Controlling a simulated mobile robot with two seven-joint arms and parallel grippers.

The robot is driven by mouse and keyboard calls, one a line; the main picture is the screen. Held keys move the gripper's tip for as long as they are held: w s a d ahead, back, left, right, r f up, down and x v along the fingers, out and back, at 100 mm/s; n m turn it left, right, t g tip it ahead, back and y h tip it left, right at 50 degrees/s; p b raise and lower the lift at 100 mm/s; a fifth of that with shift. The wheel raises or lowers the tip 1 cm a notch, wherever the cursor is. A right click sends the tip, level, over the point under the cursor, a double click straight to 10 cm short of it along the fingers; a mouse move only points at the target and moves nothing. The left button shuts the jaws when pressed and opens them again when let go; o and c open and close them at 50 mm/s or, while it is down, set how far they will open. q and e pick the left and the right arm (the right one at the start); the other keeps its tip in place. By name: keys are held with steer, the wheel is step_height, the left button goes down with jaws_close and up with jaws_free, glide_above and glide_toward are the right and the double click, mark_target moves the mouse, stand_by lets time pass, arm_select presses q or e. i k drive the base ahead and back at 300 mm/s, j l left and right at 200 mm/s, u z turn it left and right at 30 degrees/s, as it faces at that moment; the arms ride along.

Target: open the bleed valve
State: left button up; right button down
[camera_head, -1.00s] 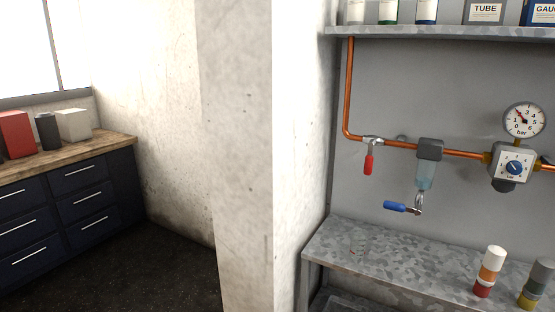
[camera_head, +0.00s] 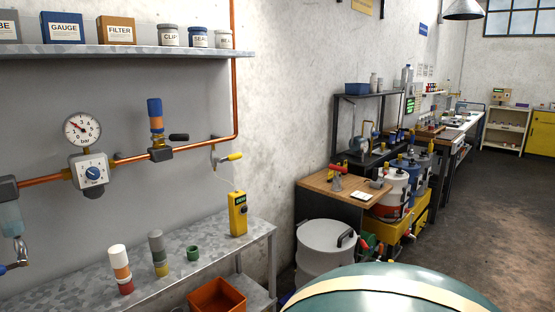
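The copper pipe (camera_head: 212,143) runs along the grey wall panel and turns up at the right. A valve with a yellow handle (camera_head: 235,156) sits at the pipe's right end; the handle points right and slightly up. A valve with a black handle (camera_head: 179,137) sits left of it, below a blue and orange cylinder (camera_head: 155,115). At the left edge a blue handle (camera_head: 14,267) shows partly under a filter bowl (camera_head: 10,219). No label tells which one is the bleed valve. Neither of my grippers is in view.
A pressure gauge (camera_head: 82,130) stands above a regulator (camera_head: 92,174). A yellow meter (camera_head: 238,214) and several small containers stand on the metal bench (camera_head: 195,239). An orange bin (camera_head: 217,298), a grey drum (camera_head: 323,249) and a large teal rounded thing (camera_head: 390,278) lie low in front.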

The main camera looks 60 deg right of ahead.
mark_target(238, 155)
steer(key=l+z, duration=0.1)
steer(key=z, duration=1.7)
steer(key=i+l, duration=0.8)
